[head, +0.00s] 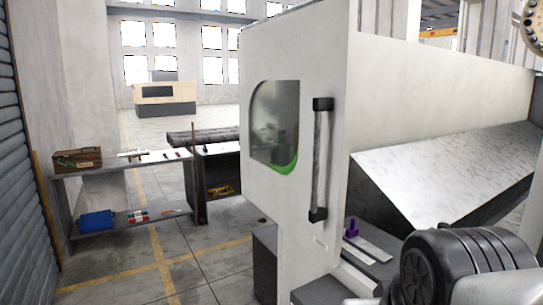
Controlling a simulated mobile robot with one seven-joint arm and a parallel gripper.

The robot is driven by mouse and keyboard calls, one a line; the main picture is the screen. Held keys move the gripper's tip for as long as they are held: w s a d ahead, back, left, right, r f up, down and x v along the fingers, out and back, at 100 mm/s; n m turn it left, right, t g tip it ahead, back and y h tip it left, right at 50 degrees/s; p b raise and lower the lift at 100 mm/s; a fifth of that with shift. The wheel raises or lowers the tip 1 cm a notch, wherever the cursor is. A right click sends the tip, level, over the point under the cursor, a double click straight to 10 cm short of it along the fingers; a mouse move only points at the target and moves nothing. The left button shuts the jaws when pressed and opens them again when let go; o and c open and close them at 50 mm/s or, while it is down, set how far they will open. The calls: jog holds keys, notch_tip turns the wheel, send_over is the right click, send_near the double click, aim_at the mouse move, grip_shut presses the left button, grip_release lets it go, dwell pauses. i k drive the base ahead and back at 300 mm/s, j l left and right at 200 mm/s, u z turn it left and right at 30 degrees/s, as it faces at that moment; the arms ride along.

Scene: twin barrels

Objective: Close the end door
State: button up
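A large white door panel (300,185) stands upright in the middle of the head view. It has a rounded window (275,125) with a green lower edge. A vertical grey bar handle (318,160) with black end mounts is on its right-hand face. To the right of it the machine's grey sloped metal surface (440,170) and a small purple part (352,228) on a grey ledge are exposed. I cannot tell how far the door stands from its frame. The dark ribbed part at the lower right looks like my arm; my gripper's fingers are not in view.
A workbench (120,168) with a brown toolbox (78,160) and a blue box (96,221) stands at the left. A dark metal block (265,262) sits low by the door. The floor (195,268) with yellow lines is clear in front of the bench.

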aim_at(308, 49)
jog(key=i+j, duration=0.1)
jog(key=j, duration=0.35)
jog(key=j+u, duration=0.1)
jog(key=j, duration=0.4)
jog(key=i+j+u, duration=0.15)
jog(key=i+j, duration=0.7)
jog(key=i, duration=0.15)
jog(key=i+j+u, duration=0.2)
jog(key=i, duration=0.95)
jog(key=k+l, duration=0.1)
jog(key=z, duration=0.05)
